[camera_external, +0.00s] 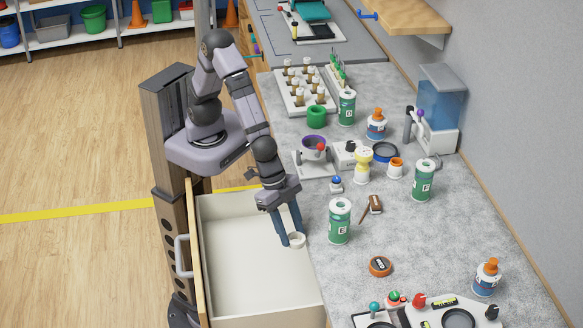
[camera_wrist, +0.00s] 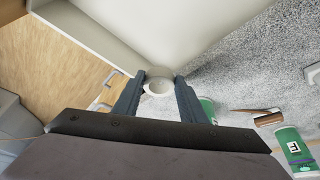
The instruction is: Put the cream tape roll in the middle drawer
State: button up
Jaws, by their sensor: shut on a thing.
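My gripper (camera_external: 291,240) is shut on the cream tape roll (camera_external: 297,239), which sits between the two blue-grey fingertips. In the wrist view the fingertips of my gripper (camera_wrist: 160,80) clasp the roll (camera_wrist: 158,85) from both sides. An open drawer (camera_external: 240,255) with a pale, empty interior stands below and to the left of the worktop. In the external view the roll overlaps the drawer's right part, close to the counter edge. I cannot tell its exact height above the drawer floor. Which drawer of the stack this is cannot be told clearly.
The grey worktop (camera_external: 345,245) borders the drawer on the right. A green-labelled can (camera_external: 340,222) stands near its edge, beside my gripper. An orange-and-black tape measure (camera_external: 380,266) and a brown-handled brush (camera_external: 371,208) lie farther right. The drawer front has a handle (camera_external: 181,256).

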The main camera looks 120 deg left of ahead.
jog(key=shift+s+d+f+n+g+y+b, duration=0.4)
jog(key=shift+s+f+n+y, duration=0.45)
jog(key=shift+f+n, duration=2.2)
jog(key=shift+s+d+f+n+g+y+b, duration=0.4)
jog(key=shift+s+f+n+y, duration=0.9)
jog(key=shift+f, duration=3)
jog(key=shift+s+d+f+n+g+y+b, duration=0.3)
jog(key=shift+s+d+f+n+g, duration=0.2)
jog(key=shift+f+n, duration=2.75)
jog(key=shift+f+m, duration=0.4)
jog(key=shift+f, duration=0.45)
jog(key=shift+f, duration=0.15)
jog(key=o, duration=1)
